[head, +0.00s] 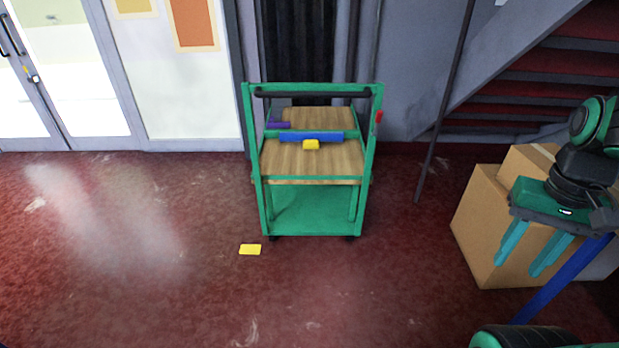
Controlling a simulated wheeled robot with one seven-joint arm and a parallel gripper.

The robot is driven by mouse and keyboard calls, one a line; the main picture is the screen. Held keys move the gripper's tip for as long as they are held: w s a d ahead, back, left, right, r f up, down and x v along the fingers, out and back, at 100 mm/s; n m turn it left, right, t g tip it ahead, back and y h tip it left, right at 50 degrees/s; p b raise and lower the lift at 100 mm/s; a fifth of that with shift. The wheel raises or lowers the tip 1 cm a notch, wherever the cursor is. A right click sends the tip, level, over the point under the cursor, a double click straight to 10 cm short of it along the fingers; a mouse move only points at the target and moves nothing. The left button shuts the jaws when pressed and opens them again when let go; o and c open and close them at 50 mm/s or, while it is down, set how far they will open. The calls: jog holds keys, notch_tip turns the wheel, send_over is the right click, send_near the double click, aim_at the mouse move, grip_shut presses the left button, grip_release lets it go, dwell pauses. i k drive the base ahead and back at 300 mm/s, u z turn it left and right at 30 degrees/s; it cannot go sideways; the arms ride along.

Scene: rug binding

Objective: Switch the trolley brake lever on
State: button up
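The green trolley (364,185) stands on the floor near the back wall, with wooden shelves and a dark push handle (311,94) across its top. A small red part (379,116) sits on the upper right post; it may be the brake lever, but it is too small to tell its position. My gripper (518,267) is at the right of the view, with two teal fingers pointing down. It is open, with a clear gap between the fingers and nothing visibly held. It is well apart from the trolley, in front of the cardboard boxes.
A blue bar (295,137), a yellow block (311,145) and a purple piece (277,125) lie on the trolley. Another yellow block (250,249) lies on the floor. Cardboard boxes (475,225) and a thin dark pole (437,130) stand right. The floor in front is mostly clear.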

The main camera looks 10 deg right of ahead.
aim_at(379, 113)
jog(key=z, duration=0.25)
jog(key=i, duration=1.2)
jog(key=u, duration=0.05)
